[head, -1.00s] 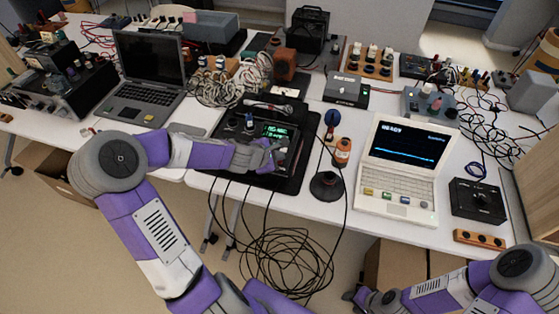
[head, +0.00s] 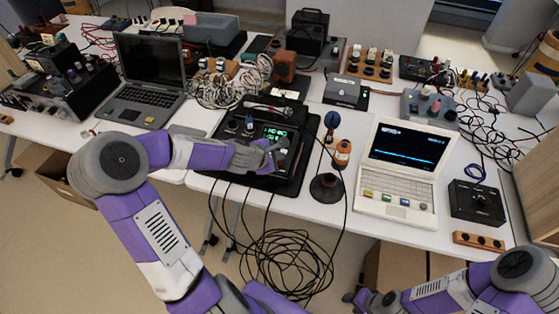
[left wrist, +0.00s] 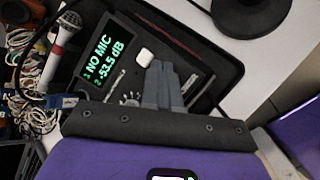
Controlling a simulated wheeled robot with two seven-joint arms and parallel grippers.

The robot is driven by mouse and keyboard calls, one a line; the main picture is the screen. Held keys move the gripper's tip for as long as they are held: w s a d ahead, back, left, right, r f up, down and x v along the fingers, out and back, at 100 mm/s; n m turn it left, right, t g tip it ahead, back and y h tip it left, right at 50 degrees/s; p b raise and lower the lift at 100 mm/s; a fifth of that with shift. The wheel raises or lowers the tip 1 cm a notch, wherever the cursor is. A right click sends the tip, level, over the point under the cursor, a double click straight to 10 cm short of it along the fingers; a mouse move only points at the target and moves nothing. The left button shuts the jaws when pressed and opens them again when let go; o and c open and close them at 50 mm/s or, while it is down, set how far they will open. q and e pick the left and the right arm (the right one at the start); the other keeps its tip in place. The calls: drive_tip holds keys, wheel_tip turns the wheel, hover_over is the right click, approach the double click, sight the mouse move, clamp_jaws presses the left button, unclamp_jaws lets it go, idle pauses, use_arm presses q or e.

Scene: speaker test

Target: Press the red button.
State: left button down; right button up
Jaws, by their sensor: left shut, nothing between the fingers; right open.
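No red button shows clearly in either view; it may be hidden beneath my left gripper. The black test device has a lit green-text screen (head: 276,134), which reads "NO MIC" and "-53.5 dB" in the left wrist view (left wrist: 106,60). My left gripper (head: 272,149) is over the device's front panel. Its fingers (left wrist: 160,68) are shut and empty, and I cannot tell if they touch the panel. A pale square piece (left wrist: 146,55) lies just beyond the fingertips.
A grey laptop (head: 145,88) is at left. Cables hang in front.

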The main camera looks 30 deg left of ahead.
use_arm(q)
drive_tip(key=shift+r, duration=0.3)
wheel_tip(320, 180, up, 6)
drive_tip(key=p, duration=0.5)
idle(0.3)
